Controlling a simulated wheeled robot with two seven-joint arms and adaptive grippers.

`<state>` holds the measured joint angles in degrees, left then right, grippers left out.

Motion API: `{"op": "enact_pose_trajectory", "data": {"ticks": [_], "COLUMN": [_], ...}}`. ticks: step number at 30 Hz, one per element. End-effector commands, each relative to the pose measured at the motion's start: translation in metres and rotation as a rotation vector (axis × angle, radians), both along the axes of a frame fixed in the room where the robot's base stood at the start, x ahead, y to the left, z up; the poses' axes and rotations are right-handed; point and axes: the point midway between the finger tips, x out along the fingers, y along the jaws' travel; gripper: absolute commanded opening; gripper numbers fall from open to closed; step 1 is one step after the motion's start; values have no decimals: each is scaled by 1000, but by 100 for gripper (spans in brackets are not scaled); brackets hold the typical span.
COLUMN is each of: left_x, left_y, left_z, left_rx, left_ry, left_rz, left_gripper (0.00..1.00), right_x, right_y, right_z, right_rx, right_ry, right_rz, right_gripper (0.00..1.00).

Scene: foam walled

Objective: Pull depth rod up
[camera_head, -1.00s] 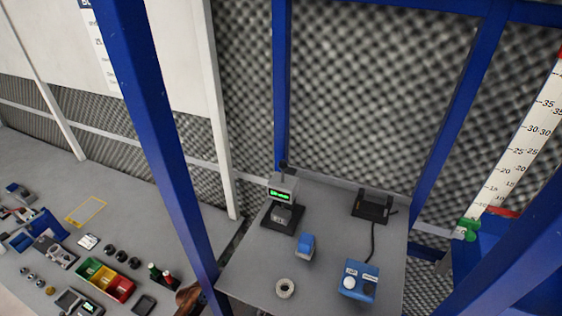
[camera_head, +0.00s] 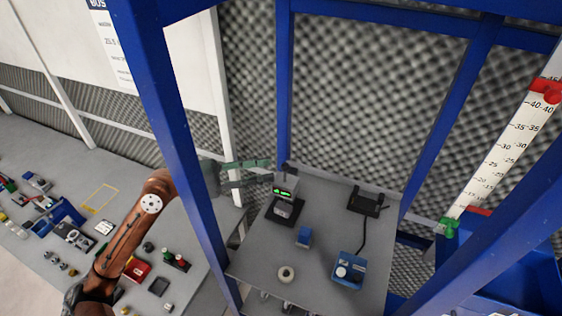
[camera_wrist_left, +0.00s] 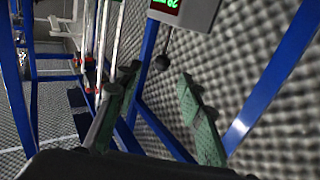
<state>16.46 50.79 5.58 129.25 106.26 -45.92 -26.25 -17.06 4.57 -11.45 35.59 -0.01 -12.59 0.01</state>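A small gauge (camera_head: 284,190) with a lit green display stands on a dark base on the grey table. A dark knob on a thin rod (camera_wrist_left: 163,61), which looks like the depth rod, sticks out from the gauge housing in the left wrist view. My left gripper (camera_head: 270,173) has come in from the left behind a blue post, at the height of the gauge's top. Its two green fingers (camera_wrist_left: 160,72) are apart. The knob appears between their tips in the left wrist view; I cannot tell if they touch it. My right gripper is not in view.
A blue block (camera_head: 304,237), a white ring (camera_head: 286,274), a blue button box (camera_head: 348,268) and a black stand (camera_head: 367,201) share the grey table (camera_head: 325,215). Blue frame posts (camera_head: 168,120) surround it. A scale (camera_head: 508,150) stands at right.

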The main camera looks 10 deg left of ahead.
Motion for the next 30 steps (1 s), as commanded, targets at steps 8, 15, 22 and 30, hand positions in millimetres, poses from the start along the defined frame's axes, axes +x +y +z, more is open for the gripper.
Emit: {"op": "enact_pose_trajectory", "data": {"ticks": [8, 15, 22, 30], "left_x": [19, 28, 28, 28], "left_y": [-39, -57, -58, -58], "left_z": [4, 1, 0, 0], "left_rx": [-3, -3, -2, -2], "left_ry": [0, -1, -1, -1], "left_rz": [1, 3, 4, 4], "left_gripper": [35, 35, 35, 20], "right_x": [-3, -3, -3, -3], "right_y": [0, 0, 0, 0], "right_z": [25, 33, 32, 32], "right_rx": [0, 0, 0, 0], "right_ry": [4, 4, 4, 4], "right_rz": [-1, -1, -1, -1], "right_gripper": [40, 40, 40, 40]}}
